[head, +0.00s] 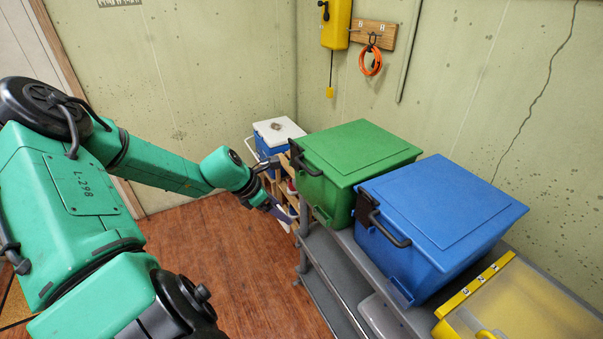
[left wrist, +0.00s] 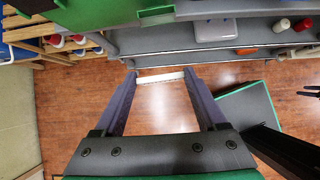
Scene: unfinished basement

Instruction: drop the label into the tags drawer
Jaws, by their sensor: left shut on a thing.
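My left gripper (head: 277,207) reaches in beside the wooden rack, low in front of the green bin, in the head view. In the left wrist view its two purple fingers (left wrist: 160,80) are shut on a thin white strip, the label (left wrist: 160,77), held across the fingertips. In the head view the label is small and mostly hard to make out at the fingers. I cannot tell which part is the tags drawer; no readable drawer name shows.
A green bin (head: 358,152), a blue bin (head: 445,212) and a yellow-edged bin (head: 530,305) stand on a grey shelf unit (head: 345,270) along the wall. A wooden rack (left wrist: 50,45) with red and white items is close to the gripper. The wooden floor (head: 215,265) is open.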

